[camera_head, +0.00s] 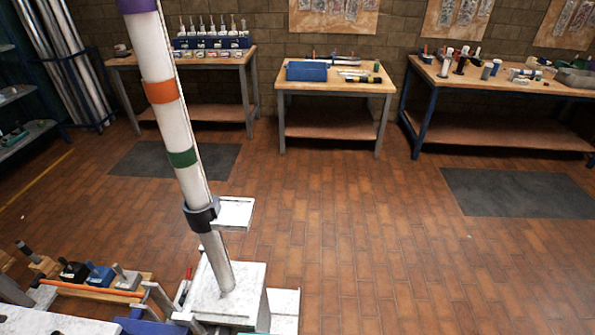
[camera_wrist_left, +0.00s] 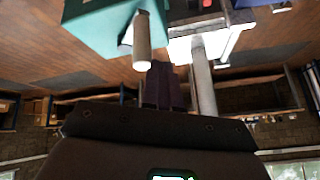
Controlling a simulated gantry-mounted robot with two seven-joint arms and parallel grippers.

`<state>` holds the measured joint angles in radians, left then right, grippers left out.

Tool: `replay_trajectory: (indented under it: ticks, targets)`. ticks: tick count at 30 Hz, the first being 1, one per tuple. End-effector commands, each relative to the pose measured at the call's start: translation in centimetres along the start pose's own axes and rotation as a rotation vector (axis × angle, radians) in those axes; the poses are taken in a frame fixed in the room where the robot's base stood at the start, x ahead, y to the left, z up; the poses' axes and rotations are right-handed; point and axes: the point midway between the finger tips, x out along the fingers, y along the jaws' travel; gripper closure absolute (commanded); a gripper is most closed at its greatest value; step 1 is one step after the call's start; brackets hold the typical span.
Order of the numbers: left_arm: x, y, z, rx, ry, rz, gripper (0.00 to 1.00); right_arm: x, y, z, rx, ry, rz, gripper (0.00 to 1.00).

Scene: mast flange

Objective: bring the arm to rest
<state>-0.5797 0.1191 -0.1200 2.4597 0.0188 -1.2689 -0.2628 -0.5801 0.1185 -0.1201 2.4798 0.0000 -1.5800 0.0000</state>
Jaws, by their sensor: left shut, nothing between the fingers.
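The mast (camera_head: 177,120) stands slightly tilted in the head view, white with purple, orange and green bands. A dark collar (camera_head: 201,215) sits around it above a bare metal lower tube (camera_head: 216,263), which stands on a white pedestal (camera_head: 249,290). Neither gripper shows in the head view. My left gripper (camera_wrist_left: 163,84) shows in the left wrist view, with its dark fingers together and empty. A grey tube (camera_wrist_left: 203,80) rises beside the fingers there, apart from them as far as I can tell. A short tan cylinder (camera_wrist_left: 142,42) on a teal block (camera_wrist_left: 95,28) is near the fingertips.
A rack with several tools (camera_head: 98,275) stands at the lower left of the head view. Workbenches line the back wall, one with a blue bin (camera_head: 307,71). Shelving (camera_head: 22,135) stands at the left. The brick floor (camera_head: 370,230) right of the mast is clear.

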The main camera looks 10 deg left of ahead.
Motion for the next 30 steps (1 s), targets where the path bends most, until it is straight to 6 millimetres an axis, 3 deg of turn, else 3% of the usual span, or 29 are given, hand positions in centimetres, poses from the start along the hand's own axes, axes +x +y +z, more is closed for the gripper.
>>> replay_trajectory:
  ticks: [6,17,30]
  targets:
    - [-1.6,1.6,5.2,-0.230,-0.303,0.045,1.00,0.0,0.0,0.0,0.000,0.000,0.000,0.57]
    - [-10.4,-0.4,-0.8,-0.242,-0.290,0.041,1.00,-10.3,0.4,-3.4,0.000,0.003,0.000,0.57]
    - [-23.1,-3.1,-9.1,-0.241,-0.289,0.041,1.00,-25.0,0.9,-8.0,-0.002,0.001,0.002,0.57]
